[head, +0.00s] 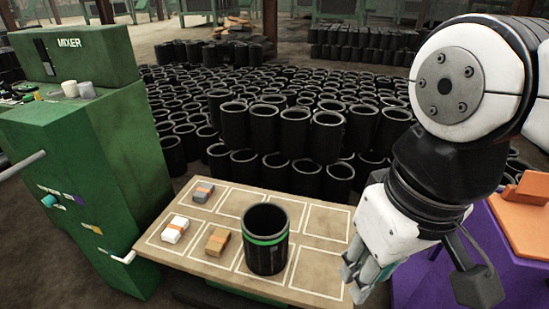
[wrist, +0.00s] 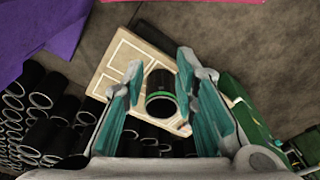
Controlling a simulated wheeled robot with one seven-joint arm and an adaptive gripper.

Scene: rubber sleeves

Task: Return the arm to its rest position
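My gripper (head: 355,278) hangs at the right edge of the wooden board, to the right of the black sleeve. In the wrist view my gripper (wrist: 160,72) has its teal-padded fingers spread apart with nothing held between them. A black sleeve with a green band (head: 266,254) stands upright on the board, open end up. In the wrist view the sleeve (wrist: 160,95) appears beyond and between the fingers, apart from them. My arm is bent, coming in from the right of the head view.
The board (head: 318,270) has white-outlined cells and bears a grey packet (head: 203,192), a white packet (head: 175,230) and a brown packet (head: 217,242). A green mixer (head: 100,150) stands left. Many black sleeves (head: 296,130) fill the floor behind. A purple surface (head: 500,260) is right.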

